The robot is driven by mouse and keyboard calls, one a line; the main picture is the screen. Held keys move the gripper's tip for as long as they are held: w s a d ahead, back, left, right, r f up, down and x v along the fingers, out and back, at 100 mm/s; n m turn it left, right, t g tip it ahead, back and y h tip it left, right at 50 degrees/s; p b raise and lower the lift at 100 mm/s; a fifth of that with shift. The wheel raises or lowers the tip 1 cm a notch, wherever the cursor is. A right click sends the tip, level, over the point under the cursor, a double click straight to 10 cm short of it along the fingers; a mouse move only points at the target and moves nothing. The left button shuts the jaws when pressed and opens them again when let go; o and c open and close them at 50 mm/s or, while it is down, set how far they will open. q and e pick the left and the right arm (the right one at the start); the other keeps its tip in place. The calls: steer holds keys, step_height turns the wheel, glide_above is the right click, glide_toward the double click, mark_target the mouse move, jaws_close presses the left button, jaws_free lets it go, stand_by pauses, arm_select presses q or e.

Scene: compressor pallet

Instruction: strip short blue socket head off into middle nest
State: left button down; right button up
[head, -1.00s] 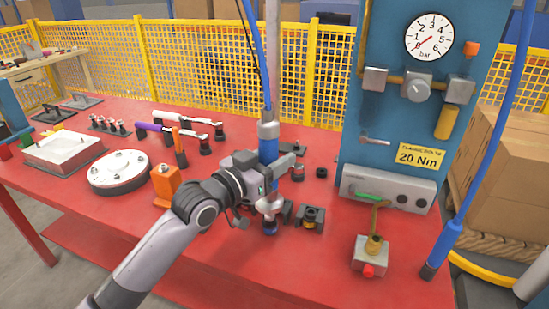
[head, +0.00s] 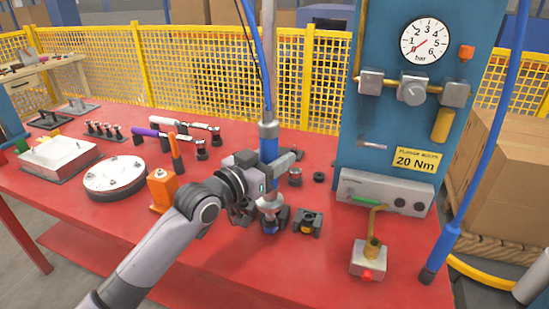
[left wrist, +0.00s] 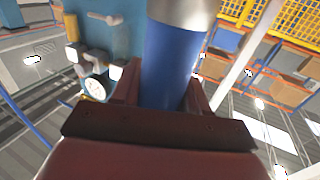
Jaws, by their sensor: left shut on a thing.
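My left gripper (head: 274,162) is shut on the blue and grey body of a hanging power tool (head: 268,135), which stands about upright. In the left wrist view the blue tool body (left wrist: 170,65) rises between the two fingers. Below the gripper, the tool's grey lower end (head: 269,205) runs down to a short blue socket head (head: 270,228). The head is at a dark nest block (head: 284,214); I cannot tell whether it sits in it. Another dark piece shows on the left, partly hidden by my arm. My right gripper is not in view.
A blue panel (head: 400,130) with a gauge stands behind right. A grey box with a red button (head: 368,262) is at the front right. An orange block (head: 162,190) and a round white flange (head: 114,176) are at left. The red table front (head: 230,270) is clear.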

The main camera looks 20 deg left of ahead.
arm_select(q)
steer(key=shift+w+d+r+b, duration=0.15)
steer(key=shift+w+b, duration=0.15)
steer(key=shift+w, duration=1.45)
stand_by(0.8)
stand_by(0.5)
steer(key=shift+r+p, duration=0.45)
steer(key=shift+p, duration=0.15)
stand_by(0.5)
step_height(320, 180, up, 5)
steer(key=p, duration=0.4)
steer(key=shift+f+p, duration=0.15)
steer(key=shift+p, duration=0.2)
steer(key=shift+s, duration=0.1)
stand_by(0.3)
